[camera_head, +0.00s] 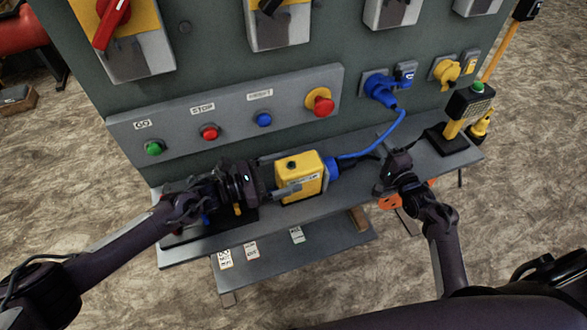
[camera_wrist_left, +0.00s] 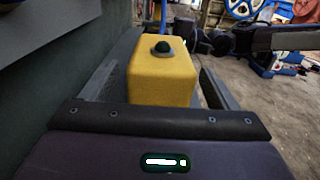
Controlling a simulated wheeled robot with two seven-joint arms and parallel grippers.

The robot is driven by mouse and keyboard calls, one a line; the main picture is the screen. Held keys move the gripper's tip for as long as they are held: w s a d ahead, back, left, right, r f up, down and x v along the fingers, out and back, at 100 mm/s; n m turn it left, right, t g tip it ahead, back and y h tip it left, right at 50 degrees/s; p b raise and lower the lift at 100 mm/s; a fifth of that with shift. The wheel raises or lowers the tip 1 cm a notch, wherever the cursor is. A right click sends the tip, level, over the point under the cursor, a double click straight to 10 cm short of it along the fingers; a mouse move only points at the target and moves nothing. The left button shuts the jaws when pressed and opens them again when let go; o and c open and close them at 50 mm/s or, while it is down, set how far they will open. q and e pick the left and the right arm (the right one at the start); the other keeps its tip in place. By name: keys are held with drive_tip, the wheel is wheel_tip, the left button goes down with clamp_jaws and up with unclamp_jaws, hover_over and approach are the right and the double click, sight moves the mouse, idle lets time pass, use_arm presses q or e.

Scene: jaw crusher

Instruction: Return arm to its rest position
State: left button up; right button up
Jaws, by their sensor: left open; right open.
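My left gripper (camera_head: 284,187) is at the left end of a yellow box (camera_head: 299,176) on the panel's shelf. In the left wrist view, its open fingers (camera_wrist_left: 158,86) lie on either side of the yellow box (camera_wrist_left: 163,80), with gaps visible. The box has a dark round button on top and a blue plug with a blue cable at its right end. My right gripper (camera_head: 393,165) is over the right part of the shelf, right of the box and apart from it. Its fingers are small and dark here.
The grey control panel (camera_head: 215,75) rises behind, with a green button (camera_head: 153,148), red button (camera_head: 209,132), blue button (camera_head: 264,120) and red stop knob (camera_head: 323,105). The blue cable (camera_head: 388,133) runs to a wall socket. A yellow-black post (camera_head: 462,115) stands at the shelf's right end.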

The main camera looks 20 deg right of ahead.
use_arm(q)
drive_tip(key=a, duration=0.9)
drive_tip(key=shift+s, duration=0.35)
drive_tip(key=shift+s, duration=0.1)
